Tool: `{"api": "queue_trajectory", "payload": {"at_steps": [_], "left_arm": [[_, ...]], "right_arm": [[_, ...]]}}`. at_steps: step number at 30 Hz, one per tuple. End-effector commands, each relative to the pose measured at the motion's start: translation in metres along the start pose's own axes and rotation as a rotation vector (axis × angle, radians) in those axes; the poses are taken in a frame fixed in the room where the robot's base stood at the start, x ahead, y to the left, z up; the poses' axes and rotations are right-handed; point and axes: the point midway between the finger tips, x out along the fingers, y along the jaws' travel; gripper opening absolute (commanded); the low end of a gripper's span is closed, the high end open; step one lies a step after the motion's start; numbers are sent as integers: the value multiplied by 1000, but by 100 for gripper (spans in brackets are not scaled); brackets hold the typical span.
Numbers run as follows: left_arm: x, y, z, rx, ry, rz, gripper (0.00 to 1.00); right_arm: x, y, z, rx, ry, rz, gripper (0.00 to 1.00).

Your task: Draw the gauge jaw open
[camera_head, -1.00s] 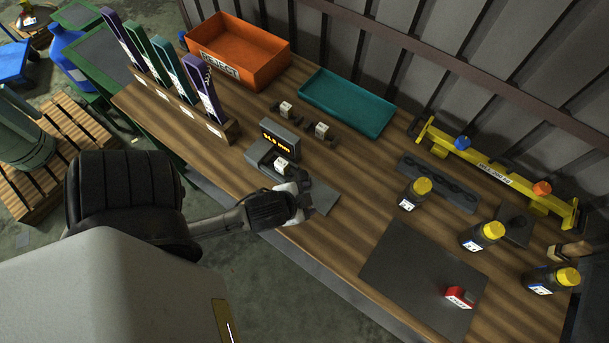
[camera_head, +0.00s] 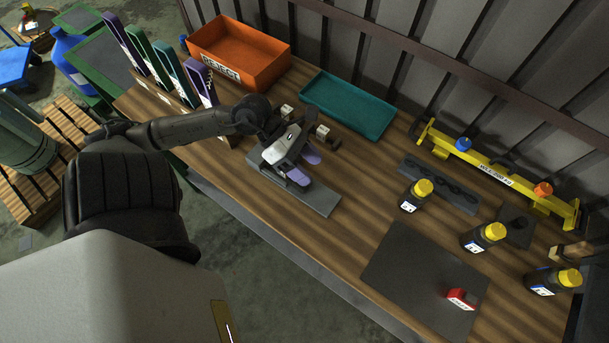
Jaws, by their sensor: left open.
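The gauge (camera_head: 318,198) sits on the wooden bench as a dark grey base plate, with its lower right end bare. My left gripper (camera_head: 305,168) is over the gauge, its arm coming in from the left. My right gripper is not in view.
Two small blocks on dark holders (camera_head: 325,132) stand just behind my gripper. An orange reject bin (camera_head: 228,72) and a teal tray (camera_head: 345,112) are at the back. Coloured upright holders (camera_head: 165,75) stand at left. Yellow-capped bottles (camera_head: 415,195) and a dark mat (camera_head: 390,265) are right.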

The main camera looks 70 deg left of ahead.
Motion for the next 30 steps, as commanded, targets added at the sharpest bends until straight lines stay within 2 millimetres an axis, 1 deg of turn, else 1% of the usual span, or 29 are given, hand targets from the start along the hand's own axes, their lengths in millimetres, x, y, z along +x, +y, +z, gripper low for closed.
{"api": "queue_trajectory", "payload": {"at_steps": [1, 3, 6, 10, 14, 17, 20, 30], "left_arm": [[-7, 8, -11, 60, 108, 27, 61], [-17, 19, -24, 123, 242, 62, 61], [-32, 31, -38, 184, 393, 103, 61], [-46, 42, -48, 223, 514, 139, 61], [-50, 47, -54, 236, 566, 153, 61], [-42, 50, -60, 238, 574, 156, 61], [-29, 53, -68, 238, 572, 155, 61], [24, 66, -100, 236, 567, 154, 61]], "right_arm": [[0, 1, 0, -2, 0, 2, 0], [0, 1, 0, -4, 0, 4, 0], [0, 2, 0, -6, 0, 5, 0], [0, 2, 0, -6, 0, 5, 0], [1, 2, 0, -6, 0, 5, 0], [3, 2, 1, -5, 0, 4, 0], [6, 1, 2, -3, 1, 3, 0], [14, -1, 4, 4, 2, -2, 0]]}}
